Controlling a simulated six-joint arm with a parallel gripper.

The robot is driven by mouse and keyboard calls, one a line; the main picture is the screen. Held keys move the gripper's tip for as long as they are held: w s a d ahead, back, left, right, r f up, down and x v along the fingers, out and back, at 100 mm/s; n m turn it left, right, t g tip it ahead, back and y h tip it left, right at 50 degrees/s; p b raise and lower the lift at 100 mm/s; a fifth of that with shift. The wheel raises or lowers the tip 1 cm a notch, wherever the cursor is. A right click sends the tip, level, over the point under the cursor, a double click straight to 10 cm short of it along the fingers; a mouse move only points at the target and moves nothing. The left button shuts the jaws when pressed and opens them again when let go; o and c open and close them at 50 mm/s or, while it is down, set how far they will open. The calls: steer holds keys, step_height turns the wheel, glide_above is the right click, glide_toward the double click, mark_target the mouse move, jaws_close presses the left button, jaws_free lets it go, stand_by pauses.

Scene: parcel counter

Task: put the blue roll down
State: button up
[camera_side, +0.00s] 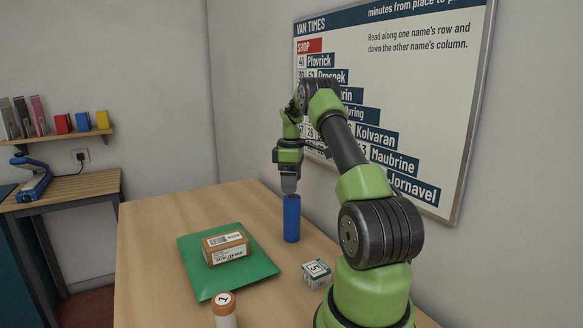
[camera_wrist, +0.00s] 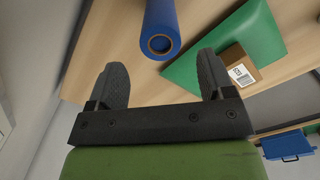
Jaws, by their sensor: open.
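The blue roll (camera_side: 291,220) stands upright on the wooden counter, to the right of the green mat. In the wrist view the blue roll (camera_wrist: 161,30) shows its open end just beyond my fingertips. My gripper (camera_side: 289,186) is directly above the roll's top in the side view, pointing down. In the wrist view my gripper (camera_wrist: 163,78) has its two dark fingers spread wide with nothing between them. The side view does not clearly show whether a fingertip touches the roll.
A brown parcel (camera_side: 226,247) lies on the green mat (camera_side: 209,285). A wall board (camera_side: 430,90) is behind. The counter's far left part (camera_side: 170,210) is clear.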

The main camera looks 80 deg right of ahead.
steer(key=r, duration=0.4)
steer(key=shift+w+a+r, duration=0.2)
steer(key=shift+r, duration=0.15)
steer(key=w+a+r+m+t+h, duration=0.1)
steer(key=w+a+r, duration=0.2)
steer(key=a+r, duration=0.3)
steer(key=w+a+r+t, duration=0.1)
steer(key=w+a+r, duration=0.2)
steer(key=a, duration=0.4)
steer(key=s+a+r+m+t, duration=0.1)
steer(key=a+r, duration=0.1)
steer(key=a, duration=0.5)
steer(key=s+a+r+m+t, duration=0.1)
steer(key=a+r+t, duration=0.15)
steer(key=a, duration=0.55)
steer(key=s+a+f+m+t+y, duration=0.1)
steer(key=s+a+f+m+y, duration=0.1)
steer(key=s+a, duration=0.8)
steer(key=shift+s+a+f+t+y, duration=0.2)
steer(key=shift+a+f+t+y, duration=0.2)
steer(key=shift+y, duration=0.1)
